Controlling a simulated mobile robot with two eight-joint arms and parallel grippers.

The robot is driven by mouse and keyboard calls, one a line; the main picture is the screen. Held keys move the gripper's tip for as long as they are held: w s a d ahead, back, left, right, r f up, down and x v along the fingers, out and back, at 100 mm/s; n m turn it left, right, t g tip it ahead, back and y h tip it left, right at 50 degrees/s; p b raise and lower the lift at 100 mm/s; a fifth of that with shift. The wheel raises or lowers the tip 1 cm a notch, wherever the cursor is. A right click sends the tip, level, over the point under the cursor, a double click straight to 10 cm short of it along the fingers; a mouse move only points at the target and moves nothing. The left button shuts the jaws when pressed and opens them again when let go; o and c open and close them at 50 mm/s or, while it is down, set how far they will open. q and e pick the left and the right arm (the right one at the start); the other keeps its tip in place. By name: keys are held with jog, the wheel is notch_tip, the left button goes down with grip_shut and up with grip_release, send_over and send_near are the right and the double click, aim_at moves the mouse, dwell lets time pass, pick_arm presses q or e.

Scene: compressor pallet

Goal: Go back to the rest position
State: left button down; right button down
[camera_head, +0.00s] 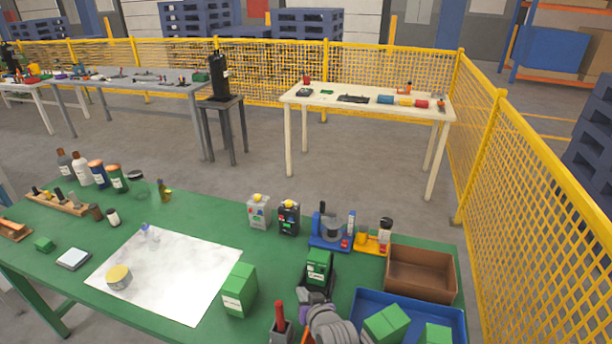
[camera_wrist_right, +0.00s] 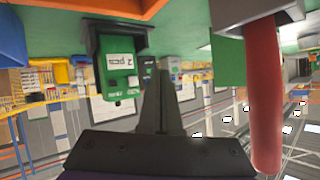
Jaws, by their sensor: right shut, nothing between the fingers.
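My right gripper (camera_head: 313,297) is low in the head view, over the front of the green table (camera_head: 205,215). In the right wrist view its dark fingers (camera_wrist_right: 158,90) are together with nothing between them. A green box in a dark holder (camera_head: 319,265) stands just beyond the gripper; the wrist view shows this green box with a white label (camera_wrist_right: 116,65), apart from the fingers. A red-handled item (camera_head: 280,318) stands to the left of the gripper, and its red handle (camera_wrist_right: 263,95) looms close in the wrist view. My left gripper is not in view.
A blue tray (camera_head: 362,296) with green boxes lies right of my right arm, with an open brown box (camera_head: 422,272) behind it. Another green box (camera_head: 239,289) stands left. Two small devices (camera_head: 259,212) stand behind. A white sheet (camera_head: 190,262) covers the table's middle.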

jog(key=s+d+r+g+h, duration=0.1)
jog(key=s+d+g, duration=0.1)
jog(key=s+d, duration=0.4)
jog(key=s+d+r+g+h, duration=0.1)
jog(key=s+d, duration=0.4)
jog(key=s, duration=0.6)
jog(key=s+d+r+m+g+h, duration=0.1)
jog(key=s+d+r+g+h, duration=0.1)
jog(key=s+d, duration=0.4)
jog(key=s+g, duration=0.1)
jog(key=s, duration=0.2)
jog(key=shift+s+d, duration=0.3)
